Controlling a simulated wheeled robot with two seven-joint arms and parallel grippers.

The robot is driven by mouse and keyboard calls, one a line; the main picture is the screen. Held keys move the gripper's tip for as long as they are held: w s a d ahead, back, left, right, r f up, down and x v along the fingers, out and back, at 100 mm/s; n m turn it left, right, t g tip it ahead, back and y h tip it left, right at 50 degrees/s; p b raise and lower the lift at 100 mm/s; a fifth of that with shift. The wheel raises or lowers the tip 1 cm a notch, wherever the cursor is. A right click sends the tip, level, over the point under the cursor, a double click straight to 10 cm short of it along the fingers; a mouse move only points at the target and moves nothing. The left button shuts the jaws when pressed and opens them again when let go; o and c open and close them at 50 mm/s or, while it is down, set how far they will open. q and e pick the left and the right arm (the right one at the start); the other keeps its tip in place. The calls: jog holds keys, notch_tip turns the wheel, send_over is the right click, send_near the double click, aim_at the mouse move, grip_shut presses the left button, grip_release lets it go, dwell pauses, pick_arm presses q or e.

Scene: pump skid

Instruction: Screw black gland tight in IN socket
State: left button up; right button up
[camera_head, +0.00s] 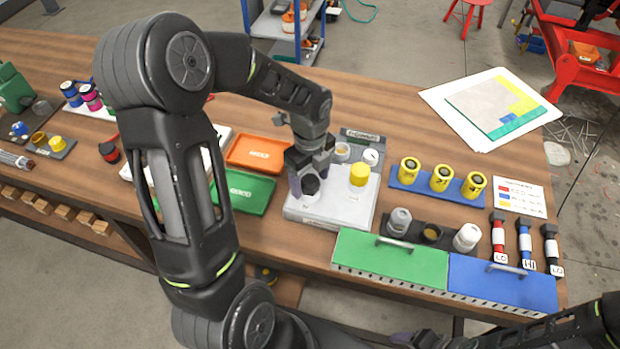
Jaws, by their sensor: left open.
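The black gland (310,187) sits upright at the left of a light grey block (336,200) on the bench. A yellow gland (359,175) stands to its right on the same block. My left gripper (309,175) is over the black gland, pointing down, with its fingers apart on either side of the gland's top. I cannot tell whether the fingers touch it. The socket under the gland is hidden, and the block's labels are too small to read. Part of my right gripper (425,340) shows dark at the bottom edge; its fingers are not clear.
Orange (256,153) and green (246,192) trays lie left of the block, partly behind my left arm. A blue rack (405,185) with yellow cylinders and a dark tray with several fittings stand to the right. Green (390,262) and blue (500,285) handled boxes line the front edge.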

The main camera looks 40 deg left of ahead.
pick_arm(q)
jog(key=n, duration=0.2)
jog(key=shift+f+n+b, duration=0.1)
jog(key=shift+n+b, duration=0.2)
jog(key=shift+b, duration=0.1)
jog(key=shift+n, duration=0.8)
jog(key=shift+n+b, duration=0.4)
jog(key=shift+n, duration=0.3)
jog(key=n, duration=0.3)
jog(key=shift+c, duration=0.5)
